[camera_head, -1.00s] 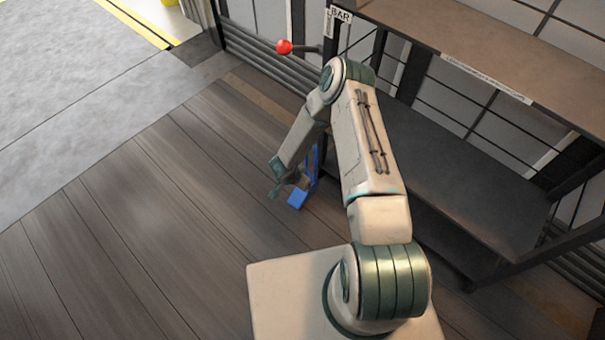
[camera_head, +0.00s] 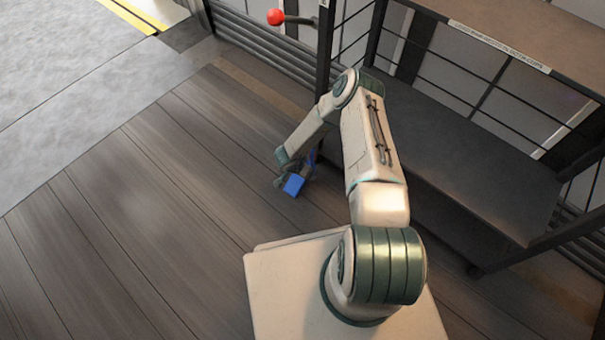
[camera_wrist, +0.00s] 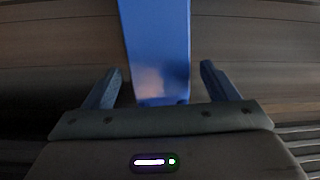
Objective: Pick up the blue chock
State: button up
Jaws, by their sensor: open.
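The blue chock (camera_head: 294,185) is low by the wooden floor, just left of the shelf unit's near post, partly hidden by my gripper and arm in the head view. In the wrist view the blue chock (camera_wrist: 158,55) is a long blue piece running from the top edge down to between my fingers. My gripper (camera_wrist: 165,85) is open, one finger on each side of the chock, with a gap visible on both sides. In the head view my gripper (camera_head: 288,168) is at the chock; its fingers are too small to make out there.
A dark shelf unit (camera_head: 455,150) with a labelled top shelf stands to the right, close beside my arm. A red ball-ended lever (camera_head: 275,16) sticks out at the top. The wooden floor (camera_head: 130,220) to the left is clear.

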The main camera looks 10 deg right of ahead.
jog(key=b+x, duration=0.1)
jog(key=x, duration=0.1)
jog(key=shift+w+d+f, duration=0.1)
jog(key=shift+f, duration=0.2)
jog(key=c, duration=1.6)
jog(key=shift+r, duration=0.1)
jog(key=shift+r, duration=0.1)
